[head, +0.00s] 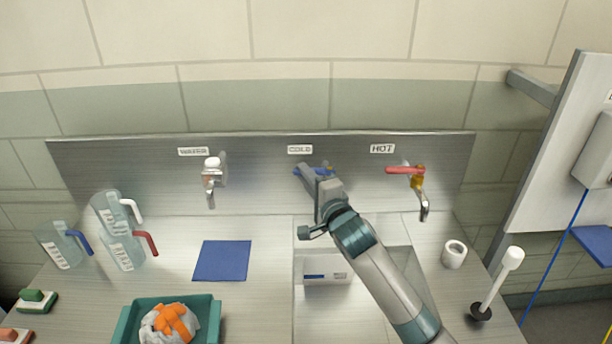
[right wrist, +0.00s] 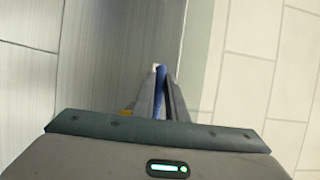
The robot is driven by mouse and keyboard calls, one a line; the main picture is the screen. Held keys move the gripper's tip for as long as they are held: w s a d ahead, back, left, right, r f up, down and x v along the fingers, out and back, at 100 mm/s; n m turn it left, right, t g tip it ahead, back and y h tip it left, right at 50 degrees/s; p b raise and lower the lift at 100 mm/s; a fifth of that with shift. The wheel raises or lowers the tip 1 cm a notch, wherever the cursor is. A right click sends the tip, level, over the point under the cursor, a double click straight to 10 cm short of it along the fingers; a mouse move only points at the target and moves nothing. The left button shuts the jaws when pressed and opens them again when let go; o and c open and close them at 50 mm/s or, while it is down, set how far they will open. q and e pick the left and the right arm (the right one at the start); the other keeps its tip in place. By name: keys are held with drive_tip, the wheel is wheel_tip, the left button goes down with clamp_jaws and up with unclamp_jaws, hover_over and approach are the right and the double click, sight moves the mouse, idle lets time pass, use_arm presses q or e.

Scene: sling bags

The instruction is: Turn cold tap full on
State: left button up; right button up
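The cold tap is on the metal back panel under the "COLD" label (head: 300,149). Its blue lever handle (head: 303,171) shows beside my right gripper (head: 319,180), which covers most of the tap body and spout. In the right wrist view the blue lever (right wrist: 160,78) lies between the two fingers, which are close together on it. My right gripper is shut on the lever. I cannot see water from the cold spout, as my arm hides it. My left gripper is not in view.
The hot tap (head: 407,170) with its red lever is to the right; the "WATER" tap (head: 212,170) is to the left.

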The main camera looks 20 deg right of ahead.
clamp_jaws()
drive_tip(key=shift+s+n+y, duration=0.15)
drive_tip(key=shift+n+y, duration=0.15)
drive_tip(key=shift+y, duration=0.1)
drive_tip(key=shift+s+d+n+g+y, duration=0.1)
drive_tip(key=shift+s+n+g+y, duration=0.25)
drive_tip(key=shift+n+y, duration=0.5)
drive_tip(key=shift+s+d+n+g+y, duration=0.1)
drive_tip(key=shift+s+n+g+y, duration=0.35)
drive_tip(key=shift+y, duration=0.75)
drive_tip(key=shift+s+d+n+g+y, duration=0.1)
drive_tip(key=shift+s+n+g+y, duration=0.2)
drive_tip(key=shift+n+y, duration=0.6)
drive_tip(key=o, duration=0.7)
unclamp_jaws()
drive_tip(key=shift+s, duration=0.1)
